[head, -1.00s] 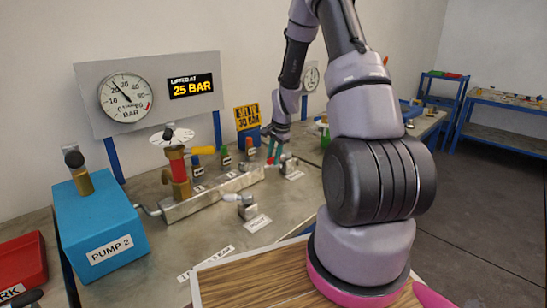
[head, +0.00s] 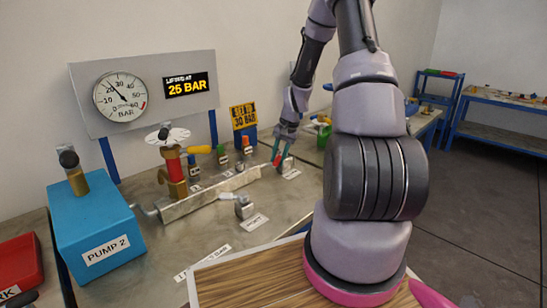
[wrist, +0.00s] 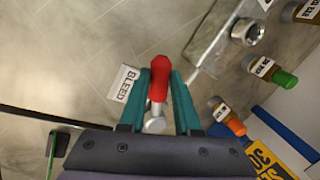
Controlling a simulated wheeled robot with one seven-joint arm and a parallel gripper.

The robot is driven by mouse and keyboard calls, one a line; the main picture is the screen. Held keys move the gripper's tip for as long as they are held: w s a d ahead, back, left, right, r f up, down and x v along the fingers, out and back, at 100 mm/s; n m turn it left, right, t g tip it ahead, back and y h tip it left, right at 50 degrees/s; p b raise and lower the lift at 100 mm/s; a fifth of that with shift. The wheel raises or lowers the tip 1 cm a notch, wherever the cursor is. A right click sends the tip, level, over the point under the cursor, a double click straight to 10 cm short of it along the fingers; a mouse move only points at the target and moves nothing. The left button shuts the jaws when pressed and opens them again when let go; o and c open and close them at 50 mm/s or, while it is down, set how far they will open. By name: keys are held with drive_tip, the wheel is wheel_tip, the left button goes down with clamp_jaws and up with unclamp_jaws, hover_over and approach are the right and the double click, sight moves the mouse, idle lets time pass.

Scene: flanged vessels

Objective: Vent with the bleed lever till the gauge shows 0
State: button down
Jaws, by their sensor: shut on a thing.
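My gripper (head: 281,150) has its teal fingers closed around the red-handled bleed lever (wrist: 159,80) at the far right end of the grey manifold (head: 205,195). In the wrist view the red grip lies between the fingers (wrist: 160,95), with its metal stem below. A BLEED label (wrist: 124,82) lies just left of the fingers. The round gauge (head: 120,96) on the grey panel has its needle pointing up and left, near 20 bar; the exact reading is too small to tell.
A blue PUMP 2 box (head: 98,222) stands at left. A red valve (head: 173,168) with a yellow handle and several small capped fittings stand along the manifold. The bench front is mostly clear.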

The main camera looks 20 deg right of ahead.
drive_tip(key=d+n+g, duration=0.3)
drive_tip(key=d+n, duration=0.5)
drive_tip(key=n, duration=0.5)
drive_tip(key=shift+s+d+y, duration=0.3)
drive_tip(key=shift+s, duration=0.1)
drive_tip(key=c, duration=0.6)
unclamp_jaws()
drive_tip(key=shift+r, duration=0.15)
